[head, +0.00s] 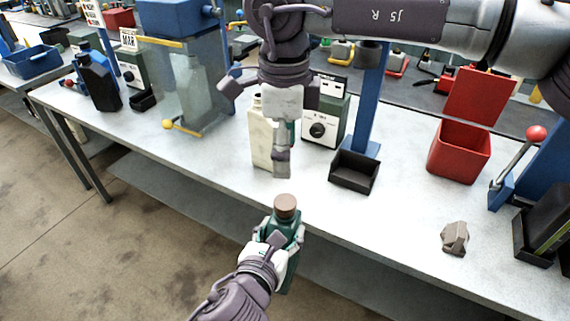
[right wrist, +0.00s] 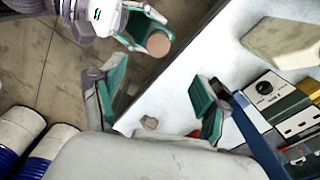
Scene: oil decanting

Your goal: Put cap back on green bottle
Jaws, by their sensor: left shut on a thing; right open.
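The green bottle (head: 291,230) is held upright in my left gripper (head: 277,243), in front of the workbench's near edge. A brown cap (head: 286,205) sits on top of the bottle's neck and looks seated; whether it is tight I cannot tell. The cap also shows as a brown disc in the right wrist view (right wrist: 158,43). My left gripper is shut around the bottle's body. My right gripper (head: 282,165) points down above and behind the bottle, apart from the cap. In the right wrist view its two green-padded fingers (right wrist: 160,97) are spread with nothing between them.
The workbench (head: 400,215) carries a cream container (head: 261,135) behind my right gripper, a box with a dial (head: 324,125), a black tray (head: 353,173) and a red bin (head: 458,150). A grey-brown lump (head: 454,238) lies at the right. The bench front is mostly clear.

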